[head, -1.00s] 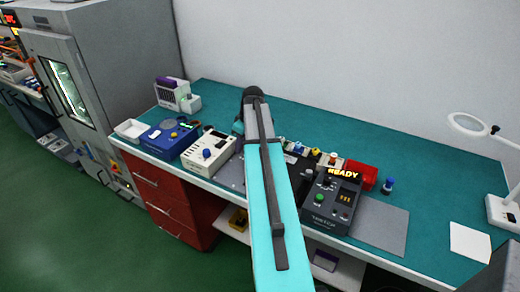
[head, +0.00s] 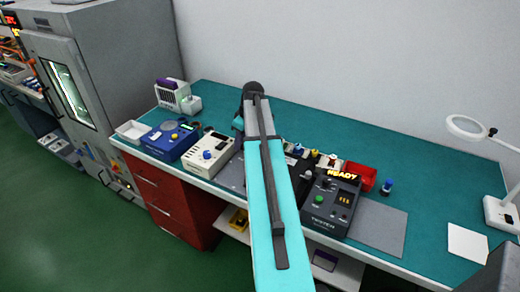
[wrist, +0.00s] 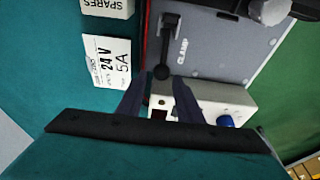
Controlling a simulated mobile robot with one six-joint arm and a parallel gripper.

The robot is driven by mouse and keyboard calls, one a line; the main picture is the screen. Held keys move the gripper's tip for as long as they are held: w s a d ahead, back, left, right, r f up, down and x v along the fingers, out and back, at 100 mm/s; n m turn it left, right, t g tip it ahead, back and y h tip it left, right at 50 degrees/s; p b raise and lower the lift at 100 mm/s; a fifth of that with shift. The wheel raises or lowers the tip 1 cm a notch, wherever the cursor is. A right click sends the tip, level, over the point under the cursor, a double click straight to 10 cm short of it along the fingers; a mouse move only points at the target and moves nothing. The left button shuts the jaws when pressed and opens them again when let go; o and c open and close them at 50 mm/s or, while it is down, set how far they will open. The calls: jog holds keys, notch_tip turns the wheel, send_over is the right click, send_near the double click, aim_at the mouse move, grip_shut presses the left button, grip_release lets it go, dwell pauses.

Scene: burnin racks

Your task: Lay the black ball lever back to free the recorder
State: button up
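The black ball lever (wrist: 162,72) shows in the wrist view, its shaft running up to a dark pivot on a grey plate (wrist: 215,45) marked CLAMP. My gripper (wrist: 160,82) is open, its two dark fingers spread, with the ball just ahead of and between the fingertips in the picture. I cannot tell whether they touch it. No recorder can be made out for certain. In the head view my arm hides the gripper and the lever.
A cream box with a blue knob (wrist: 227,121) lies close beyond the fingers; it also stands on the bench in the head view (head: 207,153).

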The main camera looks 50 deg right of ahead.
jog(key=shift+r+p, duration=1.65)
jog(key=shift+r, duration=1.55)
